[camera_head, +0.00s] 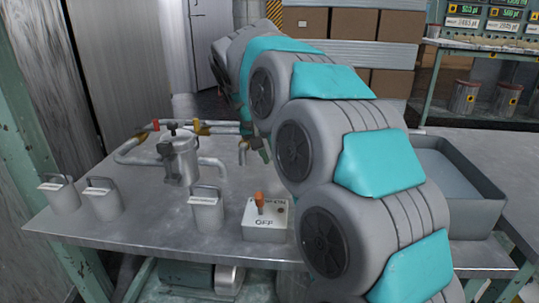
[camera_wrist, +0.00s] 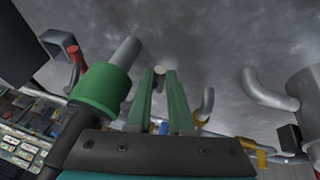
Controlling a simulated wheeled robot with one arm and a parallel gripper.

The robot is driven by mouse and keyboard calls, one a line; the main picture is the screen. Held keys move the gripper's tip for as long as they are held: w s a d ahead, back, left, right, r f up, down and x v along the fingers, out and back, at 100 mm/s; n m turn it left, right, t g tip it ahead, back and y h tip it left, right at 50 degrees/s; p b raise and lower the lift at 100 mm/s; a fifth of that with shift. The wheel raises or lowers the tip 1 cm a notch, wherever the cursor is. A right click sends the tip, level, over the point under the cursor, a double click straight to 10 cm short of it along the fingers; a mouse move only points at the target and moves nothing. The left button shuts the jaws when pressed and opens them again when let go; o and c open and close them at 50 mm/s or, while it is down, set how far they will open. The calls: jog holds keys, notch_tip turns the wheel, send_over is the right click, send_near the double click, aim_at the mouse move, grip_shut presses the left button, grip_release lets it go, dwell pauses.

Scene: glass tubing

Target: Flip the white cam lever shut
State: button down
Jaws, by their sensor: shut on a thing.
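My gripper shows in the wrist view with two green fingers (camera_wrist: 160,84) close together, shut on a small pale rounded piece (camera_wrist: 160,70) at their tips. I cannot tell whether this piece is the white cam lever, since the fingers cover most of it. In the head view my gripper (camera_head: 264,152) is low over the table, mostly hidden behind my own arm. No white lever can be picked out clearly there.
A metal canister (camera_head: 180,158) with pipes stands left of my gripper on the steel table (camera_head: 130,240). A switch box (camera_head: 264,228) marked OFF, with an orange lever, and several handled grey cans (camera_head: 206,212) stand nearer. A grey basin (camera_head: 450,180) is at the right.

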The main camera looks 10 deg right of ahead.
jog(key=c, duration=0.8)
grip_release()
jog(key=shift+f, duration=0.1)
jog(key=v, duration=0.7)
jog(key=shift+r, duration=0.4)
jog(key=shift+s+a, duration=0.1)
jog(key=shift+s, duration=0.05)
